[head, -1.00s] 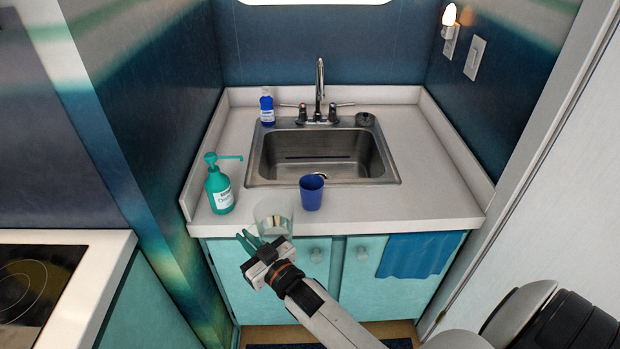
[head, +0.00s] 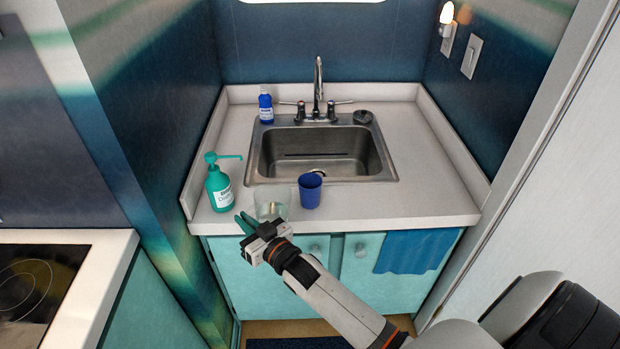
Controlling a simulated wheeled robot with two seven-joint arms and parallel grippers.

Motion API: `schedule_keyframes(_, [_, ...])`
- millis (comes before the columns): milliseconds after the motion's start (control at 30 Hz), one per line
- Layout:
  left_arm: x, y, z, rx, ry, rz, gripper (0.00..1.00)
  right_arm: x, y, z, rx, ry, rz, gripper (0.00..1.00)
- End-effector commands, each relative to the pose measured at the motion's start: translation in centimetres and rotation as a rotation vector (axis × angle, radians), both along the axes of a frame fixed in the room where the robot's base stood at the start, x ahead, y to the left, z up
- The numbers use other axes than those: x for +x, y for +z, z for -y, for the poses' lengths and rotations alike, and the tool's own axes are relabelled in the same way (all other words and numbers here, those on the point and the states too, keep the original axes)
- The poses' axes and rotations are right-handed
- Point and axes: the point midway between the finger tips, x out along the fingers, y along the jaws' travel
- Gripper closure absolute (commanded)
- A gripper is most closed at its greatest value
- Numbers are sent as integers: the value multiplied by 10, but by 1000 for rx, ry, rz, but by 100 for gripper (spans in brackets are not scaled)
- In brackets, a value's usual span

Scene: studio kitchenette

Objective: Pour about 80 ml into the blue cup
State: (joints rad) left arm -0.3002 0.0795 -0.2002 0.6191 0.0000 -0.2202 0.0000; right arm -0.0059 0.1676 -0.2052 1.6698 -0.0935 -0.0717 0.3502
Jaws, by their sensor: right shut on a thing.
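The blue cup (head: 310,190) stands upright near the front edge of the counter, just in front of the sink. My right gripper (head: 256,221) is at the counter's front edge, left of the blue cup, shut on a clear glass (head: 272,203). The glass looks upright, with a little clear liquid seeming to show low inside; the amount cannot be told. The glass is close to the left side of the blue cup. Whether it touches the counter is unclear. My left gripper is not in view.
A teal pump bottle (head: 219,186) stands left of the glass. A steel sink (head: 320,156) with a faucet (head: 318,88) lies behind the cup. A small blue bottle (head: 265,106) and a dark round item (head: 363,117) flank the faucet. The counter right of the cup (head: 430,195) is clear.

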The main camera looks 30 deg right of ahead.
Motion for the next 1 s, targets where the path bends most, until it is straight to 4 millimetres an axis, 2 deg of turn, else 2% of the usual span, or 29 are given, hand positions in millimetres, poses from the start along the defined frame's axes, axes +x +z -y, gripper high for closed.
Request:
schedule_keyframes(33, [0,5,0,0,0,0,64,1,8,2,26,1,-2,100])
schedule_keyframes(533, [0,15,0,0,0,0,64,8,31,29,340,3,-90,100])
schedule_keyframes(600, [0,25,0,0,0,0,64,9,45,34,383,2,-100,100])
schedule_keyframes(767, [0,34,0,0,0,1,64,12,64,46,482,3,-128,100])
schedule_keyframes(1000, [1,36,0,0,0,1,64,14,74,51,589,3,-156,100])
